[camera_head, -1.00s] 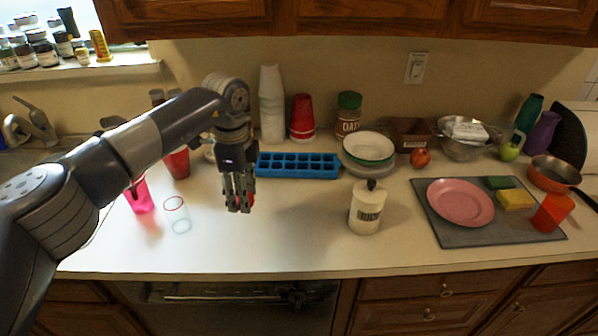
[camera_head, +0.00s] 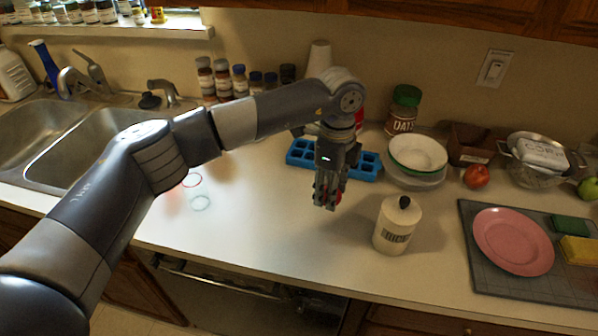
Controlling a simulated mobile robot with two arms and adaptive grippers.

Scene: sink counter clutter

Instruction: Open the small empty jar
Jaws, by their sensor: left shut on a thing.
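A small clear glass jar (camera_head: 197,193) stands on the counter left of centre, just in front of my arm. A thin red ring marks its rim; I see nothing inside it. My left gripper (camera_head: 326,203) points down over the counter, in front of the blue ice tray and well to the right of the jar. Its fingers are shut on a small red thing (camera_head: 338,197), mostly hidden between them; it may be a lid, but I cannot tell. My right gripper is not in view.
A cream canister (camera_head: 397,226) with a dark knob stands right of the gripper. The blue ice tray (camera_head: 300,152) and stacked bowls (camera_head: 418,155) are behind. A pink plate (camera_head: 513,241) lies on a grey mat at right. The sink (camera_head: 95,138) is at left. The counter's front middle is clear.

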